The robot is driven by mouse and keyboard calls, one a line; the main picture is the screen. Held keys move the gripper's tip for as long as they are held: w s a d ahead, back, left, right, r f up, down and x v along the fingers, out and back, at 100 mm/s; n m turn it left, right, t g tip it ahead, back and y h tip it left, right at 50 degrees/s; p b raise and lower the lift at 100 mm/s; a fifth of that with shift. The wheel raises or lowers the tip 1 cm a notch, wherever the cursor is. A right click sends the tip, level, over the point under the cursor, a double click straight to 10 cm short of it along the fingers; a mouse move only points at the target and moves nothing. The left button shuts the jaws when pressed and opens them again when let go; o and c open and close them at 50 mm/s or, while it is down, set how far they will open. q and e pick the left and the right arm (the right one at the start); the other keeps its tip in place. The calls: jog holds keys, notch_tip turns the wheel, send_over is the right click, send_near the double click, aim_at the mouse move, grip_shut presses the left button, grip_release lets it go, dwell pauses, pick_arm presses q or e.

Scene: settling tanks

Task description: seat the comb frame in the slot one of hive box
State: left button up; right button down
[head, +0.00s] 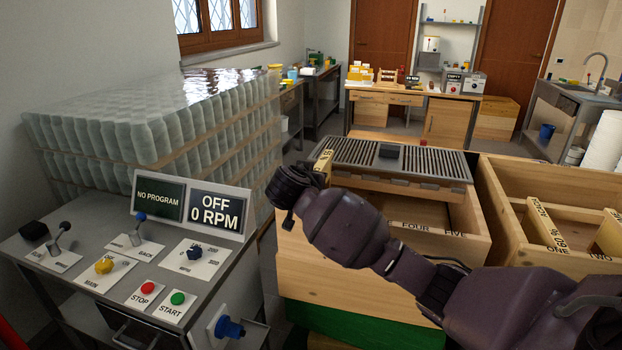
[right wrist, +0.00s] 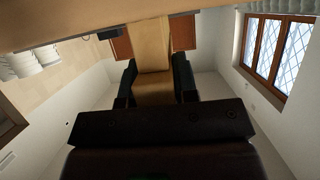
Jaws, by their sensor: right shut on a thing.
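The hive box (head: 462,235) is the open wooden box in the middle of the head view, with FOUR and FIVE lettered along its top edge. My right arm crosses in front of it, and my right gripper (head: 293,184) is at its left side. In the right wrist view the right gripper (right wrist: 156,85) is shut on a plain wooden bar, which I take as part of the comb frame (right wrist: 155,58). The rest of the frame is not clear in the head view. Slot one is not clearly visible. My left gripper is not in view.
A slatted grey grille (head: 440,162) lies across the back of the hive box. Another wooden box (head: 500,215) with lettered dividers stands at the right. A control bench (head: 60,285) and stacked jars (head: 200,125) stand at the left.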

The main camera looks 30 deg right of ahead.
jog(key=shift+f+b, duration=0.9)
jog(key=shift+f, duration=1.2)
jog(key=shift+r, duration=0.15)
jog(key=shift+r+p, duration=2.35)
jog(key=shift+r, duration=0.65)
jog(key=shift+r+p, duration=1.25)
jog(key=shift+r, duration=0.3)
jog(key=shift+r+p, duration=0.5)
jog(key=shift+r, duration=1.1)
jog(key=shift+r+p, duration=0.15)
jog(key=shift+p, duration=0.15)
